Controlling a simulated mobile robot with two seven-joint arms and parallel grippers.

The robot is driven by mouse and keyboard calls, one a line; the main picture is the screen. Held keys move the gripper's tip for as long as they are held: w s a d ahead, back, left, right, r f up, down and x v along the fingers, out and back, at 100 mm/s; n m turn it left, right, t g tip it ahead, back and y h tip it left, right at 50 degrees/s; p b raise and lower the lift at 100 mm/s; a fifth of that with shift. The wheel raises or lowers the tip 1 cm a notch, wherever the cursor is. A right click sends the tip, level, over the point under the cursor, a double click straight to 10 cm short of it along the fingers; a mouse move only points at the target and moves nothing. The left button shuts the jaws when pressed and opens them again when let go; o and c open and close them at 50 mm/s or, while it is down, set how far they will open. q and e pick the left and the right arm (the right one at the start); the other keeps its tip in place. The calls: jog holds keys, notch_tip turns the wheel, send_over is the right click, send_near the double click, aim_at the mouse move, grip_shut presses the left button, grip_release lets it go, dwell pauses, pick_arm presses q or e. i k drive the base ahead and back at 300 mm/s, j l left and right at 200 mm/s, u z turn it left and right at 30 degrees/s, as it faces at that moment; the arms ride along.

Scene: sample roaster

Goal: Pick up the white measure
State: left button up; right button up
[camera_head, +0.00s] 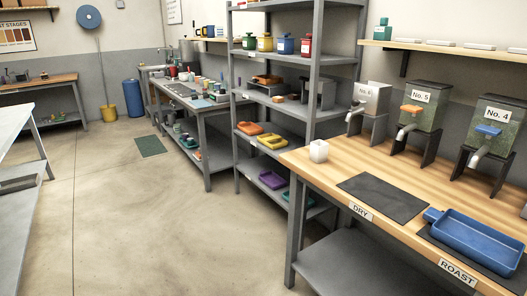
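The white measure (318,151) looks like a small white open-topped cup. It stands upright on the wooden counter (345,158), near the counter's far left corner. The bare wood around it is clear, and it sits left of the dispensers. Neither of my grippers shows in the head view, so nothing is seen touching the measure.
Dispensers No. 5 (421,107) and No. 4 (494,125) stand along the counter's back. A dark mat (383,197) marked DRY lies empty; a blue tray (477,241) lies by the ROAST label. A grey shelf rack (318,75) stands behind. Floor to the left is open.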

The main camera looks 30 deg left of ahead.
aim_at(318, 149)
jog(key=u, duration=0.45)
jog(key=i+j+z, duration=0.1)
jog(key=i+j, duration=0.4)
jog(key=i+j+z, duration=0.1)
jog(key=i+j, duration=0.4)
jog(key=i+j+z, duration=0.1)
jog(key=i+j, duration=0.35)
jog(key=j, duration=0.25)
